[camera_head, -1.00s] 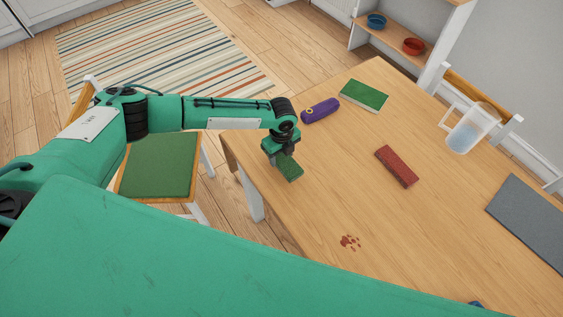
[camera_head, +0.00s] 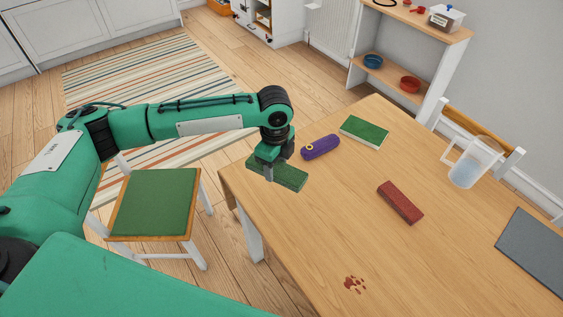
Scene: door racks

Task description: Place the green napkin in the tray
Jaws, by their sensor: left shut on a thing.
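My left gripper (camera_head: 269,176) is shut on the green napkin (camera_head: 291,177), a folded, flat rectangular piece. The napkin sticks out on both sides of the fingers and appears to hang above the far left edge of the wooden table (camera_head: 330,225). Part of it is hidden behind the gripper. No tray is clearly recognisable; a flat grey rectangle (camera_head: 535,250) lies at the table's right side, and I cannot tell whether it is the tray. My right gripper is not in view.
A purple case (camera_head: 320,147), a green book (camera_head: 364,131), a red-brown block (camera_head: 400,203) and a clear jug (camera_head: 473,164) stand or lie on the table. Reddish spots (camera_head: 354,284) mark its front. A green-seated chair (camera_head: 155,203) is at left.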

